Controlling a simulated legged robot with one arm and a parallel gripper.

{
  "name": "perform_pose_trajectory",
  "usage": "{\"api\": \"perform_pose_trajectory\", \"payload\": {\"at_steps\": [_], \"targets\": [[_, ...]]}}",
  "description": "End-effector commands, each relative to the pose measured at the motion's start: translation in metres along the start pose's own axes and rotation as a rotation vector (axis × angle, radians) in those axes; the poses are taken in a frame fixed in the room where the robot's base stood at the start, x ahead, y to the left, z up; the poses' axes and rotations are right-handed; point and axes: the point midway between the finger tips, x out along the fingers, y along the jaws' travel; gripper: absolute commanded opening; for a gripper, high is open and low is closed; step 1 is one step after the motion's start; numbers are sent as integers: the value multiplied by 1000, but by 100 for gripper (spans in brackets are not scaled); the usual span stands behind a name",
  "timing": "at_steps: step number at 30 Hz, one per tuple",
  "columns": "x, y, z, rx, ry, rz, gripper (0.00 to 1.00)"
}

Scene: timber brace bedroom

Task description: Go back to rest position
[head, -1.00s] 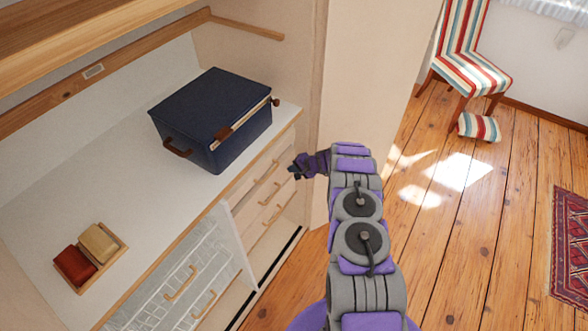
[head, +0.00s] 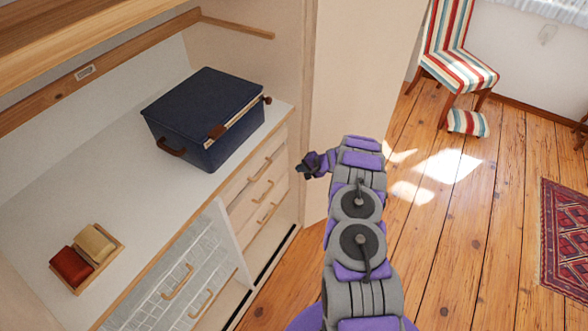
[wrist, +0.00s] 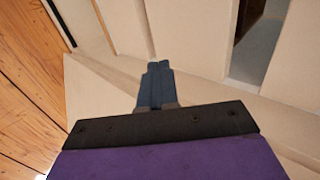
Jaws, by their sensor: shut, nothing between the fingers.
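My gripper (head: 304,169) is at the end of my purple and grey arm, in front of the right end of the wardrobe's drawers in the head view. In the wrist view my gripper (wrist: 154,68) has its dark fingers together, with nothing between them. It touches nothing that I can make out. Pale cabinet panels lie beyond the fingers in the wrist view.
A dark blue box (head: 205,115) and a wooden tray (head: 117,243) with red and tan items stand on the white shelf (head: 145,180). Drawers (head: 262,190) are below. A striped chair (head: 460,65) and footstool (head: 467,123) stand at the back right. The wooden floor (head: 460,230) is largely clear.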

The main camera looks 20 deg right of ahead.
Motion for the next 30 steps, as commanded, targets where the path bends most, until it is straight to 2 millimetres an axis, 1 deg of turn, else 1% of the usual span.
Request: {"api": "perform_pose_trajectory", "payload": {"at_steps": [1, 3, 6, 9, 13, 18, 20, 23, 26, 27, 29, 30], "targets": [[-11, -1, 0, 4, 0, -2, 0], [-22, 0, 1, 5, -1, -1, 0], [-37, -1, 0, 3, 1, -2, 0], [-46, -1, 1, 0, -1, 0, 0], [-52, 0, 2, 2, -2, 1, 0], [-53, 1, 2, 2, -3, 1, 0], [-53, -2, 3, 0, -7, 0, 0], [-56, -19, 11, -15, -29, -7, 0], [-64, -52, 29, -45, -73, -19, 0], [-68, -68, 39, -62, -95, -23, 0], [-75, -91, 56, -86, -131, -26, 0], [-81, -106, 68, -102, -156, -27, 0]]}}
